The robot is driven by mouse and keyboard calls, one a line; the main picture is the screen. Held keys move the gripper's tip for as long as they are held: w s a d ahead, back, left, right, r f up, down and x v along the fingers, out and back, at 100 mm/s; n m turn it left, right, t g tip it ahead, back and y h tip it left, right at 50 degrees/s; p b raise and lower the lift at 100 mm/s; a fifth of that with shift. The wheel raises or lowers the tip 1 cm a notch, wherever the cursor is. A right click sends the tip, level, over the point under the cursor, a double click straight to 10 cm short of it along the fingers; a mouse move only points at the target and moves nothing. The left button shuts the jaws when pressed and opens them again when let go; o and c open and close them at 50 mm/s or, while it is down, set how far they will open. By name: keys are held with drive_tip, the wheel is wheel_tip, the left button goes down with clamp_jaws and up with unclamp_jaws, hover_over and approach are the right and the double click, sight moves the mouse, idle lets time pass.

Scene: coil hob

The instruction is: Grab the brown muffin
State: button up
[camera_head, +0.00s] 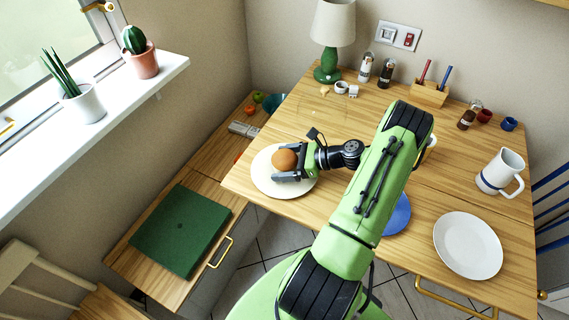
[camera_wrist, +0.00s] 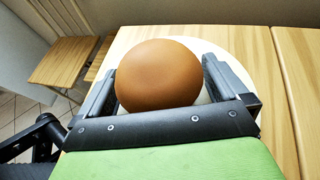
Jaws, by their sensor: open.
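The brown muffin (camera_head: 284,160) is a round brown lump on a white plate (camera_head: 265,183) at the table's left edge. In the wrist view the muffin (camera_wrist: 158,76) shows large and sits between the two fingers. My gripper (camera_head: 288,162) is open around the muffin, one finger on each side. In the wrist view my gripper (camera_wrist: 158,85) shows a small gap at the left finger and a gap at the right finger. The plate (camera_wrist: 240,62) shows behind the muffin. The muffin's lower part is hidden by the gripper's body.
A blue plate (camera_head: 397,214) lies partly behind my arm. A white plate (camera_head: 468,246) and a white jug (camera_head: 501,172) stand on the right. A green lamp (camera_head: 328,70) and shakers (camera_head: 365,67) stand at the back. The table's left part behind the muffin is mostly clear.

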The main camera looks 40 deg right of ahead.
drive_tip(key=shift+r, duration=0.1)
drive_tip(key=c, duration=0.8)
